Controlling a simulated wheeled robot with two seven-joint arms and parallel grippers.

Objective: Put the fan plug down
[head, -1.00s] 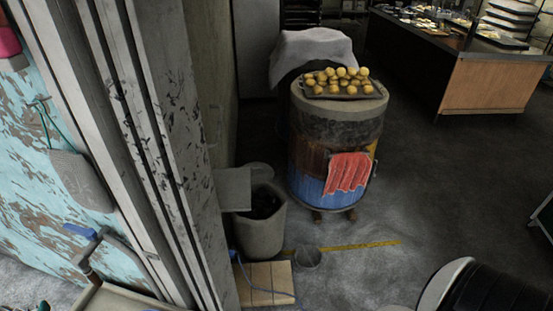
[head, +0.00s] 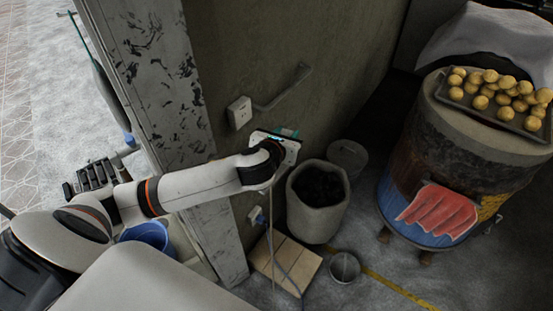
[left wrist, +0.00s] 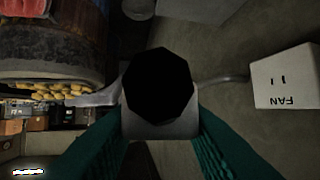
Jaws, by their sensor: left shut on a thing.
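My left gripper (head: 288,137) is in front of the wall at the end of the outstretched arm. In the left wrist view its teal fingers (left wrist: 160,150) are shut on the fan plug (left wrist: 160,128), a pale body with a large black face. A thin cord (head: 272,225) hangs from the gripper towards the floor in the head view; the plug is hidden there. The white socket marked FAN (left wrist: 287,77) is apart from the plug; it is the white wall box (head: 239,112) in the head view. My right gripper is not in view.
Below the gripper stand a grey bin (head: 318,222) with dark contents, a wooden board (head: 285,265) and a small bucket (head: 345,267). The barrel oven (head: 440,165), topped with a tray of yellow balls (head: 505,125), stands right.

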